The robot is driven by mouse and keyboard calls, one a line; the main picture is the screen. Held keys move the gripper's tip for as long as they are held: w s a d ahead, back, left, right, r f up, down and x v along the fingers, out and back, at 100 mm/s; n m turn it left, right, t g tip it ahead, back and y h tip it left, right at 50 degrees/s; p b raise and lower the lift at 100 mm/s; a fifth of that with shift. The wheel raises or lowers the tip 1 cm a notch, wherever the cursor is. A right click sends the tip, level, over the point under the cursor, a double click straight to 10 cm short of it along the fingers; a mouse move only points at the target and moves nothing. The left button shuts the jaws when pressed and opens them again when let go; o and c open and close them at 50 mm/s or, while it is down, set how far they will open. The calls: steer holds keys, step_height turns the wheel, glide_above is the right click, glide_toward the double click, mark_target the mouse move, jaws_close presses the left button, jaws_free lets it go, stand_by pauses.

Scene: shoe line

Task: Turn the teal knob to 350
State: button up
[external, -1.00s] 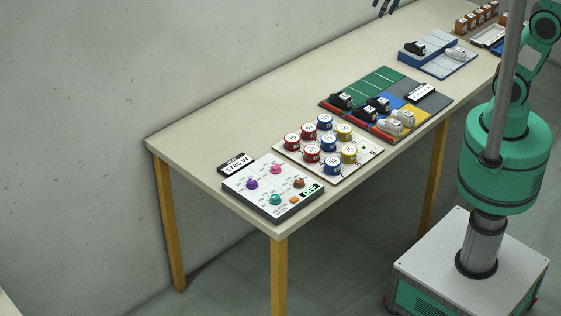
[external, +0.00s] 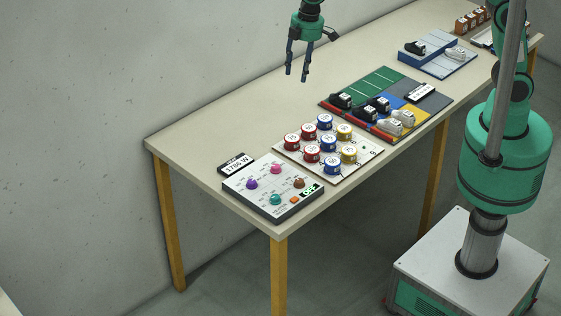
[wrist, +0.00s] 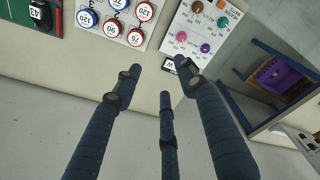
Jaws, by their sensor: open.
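The teal knob (external: 275,200) sits on the front part of a white control panel (external: 240,187) at the near left end of the table. In the wrist view the teal knob (wrist: 223,22) is near the top right, on the same panel (wrist: 188,12). The knob's setting is too small to read. My gripper (external: 298,78) is open and empty, pointing down above the back of the table, well away from the panel. In the wrist view its fingers (wrist: 160,85) are spread, with nothing between them.
Purple (external: 251,184), pink (external: 275,169) and brown (external: 299,183) knobs and an orange button (external: 294,200) share the panel. A display (external: 236,167) reads 1760 W. A board of round numbered pieces (external: 348,174) stands beside it. The table's back left is clear.

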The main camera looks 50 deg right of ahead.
steer(key=s+a+f+n, duration=0.1)
steer(key=s+a+f, duration=0.1)
steer(key=a+f, duration=0.35)
steer(key=s+a+f+n, duration=0.2)
steer(key=s+a+f, duration=0.15)
steer(key=a, duration=0.35)
steer(key=n+g+h, duration=0.1)
steer(key=n, duration=0.1)
glide_above(275, 196)
step_height(275, 196, down, 8)
step_height(275, 196, down, 14)
steer(key=shift+r+b, duration=0.2)
steer(key=shift+b, duration=0.5)
steer(key=shift+c, duration=0.5)
jaws_close()
